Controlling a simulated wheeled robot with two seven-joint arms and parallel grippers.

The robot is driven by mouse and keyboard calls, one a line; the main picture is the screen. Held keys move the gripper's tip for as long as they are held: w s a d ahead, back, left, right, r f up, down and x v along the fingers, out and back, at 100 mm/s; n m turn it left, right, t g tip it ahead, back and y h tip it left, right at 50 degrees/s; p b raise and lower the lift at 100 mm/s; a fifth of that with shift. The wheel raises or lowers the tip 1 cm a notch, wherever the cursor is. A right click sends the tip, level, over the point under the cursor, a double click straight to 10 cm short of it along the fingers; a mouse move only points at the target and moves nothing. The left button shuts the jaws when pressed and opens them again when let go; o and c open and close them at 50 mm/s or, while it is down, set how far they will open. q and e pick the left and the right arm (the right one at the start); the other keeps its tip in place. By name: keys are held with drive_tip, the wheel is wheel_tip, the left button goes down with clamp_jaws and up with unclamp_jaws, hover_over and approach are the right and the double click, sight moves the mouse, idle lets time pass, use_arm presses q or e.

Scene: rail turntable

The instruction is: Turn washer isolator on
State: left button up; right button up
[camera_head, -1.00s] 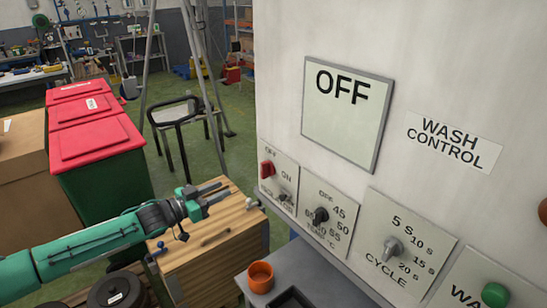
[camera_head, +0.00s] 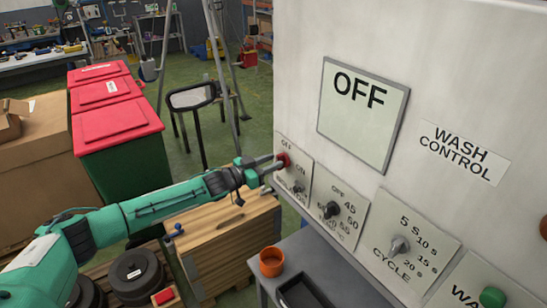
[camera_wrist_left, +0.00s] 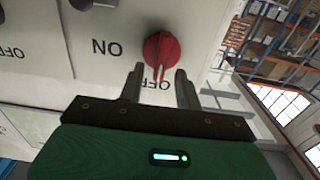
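The washer isolator is a red rotary knob (camera_head: 283,160) on a white plate at the left end of the wash control panel. In the left wrist view the red knob (camera_wrist_left: 160,50) has its pointer toward OFF, with ON to its left. My left gripper (camera_head: 272,165) is at the knob in the head view. In the wrist view its two fingers (camera_wrist_left: 160,80) stand apart, just short of the knob or around its near end; contact cannot be told. The display (camera_head: 362,112) reads OFF. My right gripper is not in view.
The temperature knob (camera_head: 332,209), cycle knob (camera_head: 399,245) and green button (camera_head: 492,298) sit farther right on the panel. An orange cup (camera_head: 271,262) and black tray (camera_head: 303,292) are on the grey shelf below. A wooden crate (camera_head: 235,245) stands under my left arm.

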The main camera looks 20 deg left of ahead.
use_arm(q)
drive_tip(key=shift+w+d, duration=0.4)
drive_tip(key=shift+w, duration=0.1)
clamp_jaws()
